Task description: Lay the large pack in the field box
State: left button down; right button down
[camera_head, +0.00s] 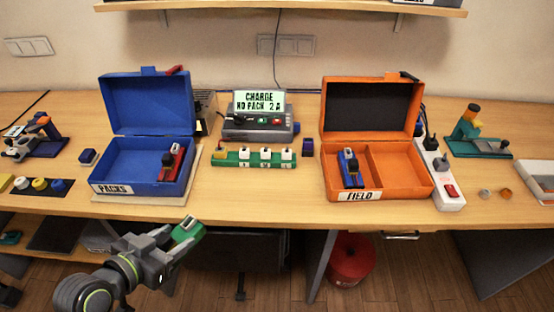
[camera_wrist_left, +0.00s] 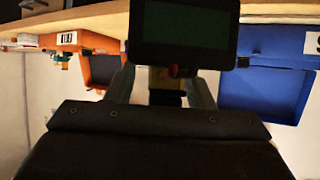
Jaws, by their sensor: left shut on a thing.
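My left gripper (camera_head: 178,243) is in front of the table's front edge, below and right of the blue box. It is shut on a green pack (camera_head: 188,229), seemingly the large pack, and holds it tilted. In the left wrist view the pack (camera_wrist_left: 183,28) is a dark block with a green face, held beyond the fingers (camera_wrist_left: 162,88). The orange field box (camera_head: 408,198), labelled FIELD, stands open to the right on the table. A blue pack (camera_head: 350,168) stands in its left compartment. Its right compartment looks empty. My right gripper is not in view.
The open blue box (camera_head: 140,190) labelled PACKS holds a red pack (camera_head: 172,161). Between the boxes are a charger (camera_head: 258,126) reading "CHARGE NO PACK 2 A" and a green strip (camera_head: 232,157). A white power strip (camera_head: 447,190) flanks the field box. The front middle tabletop is clear.

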aim_at(394, 174)
jog(key=l, duration=3.15)
jog(key=i+l, duration=0.4)
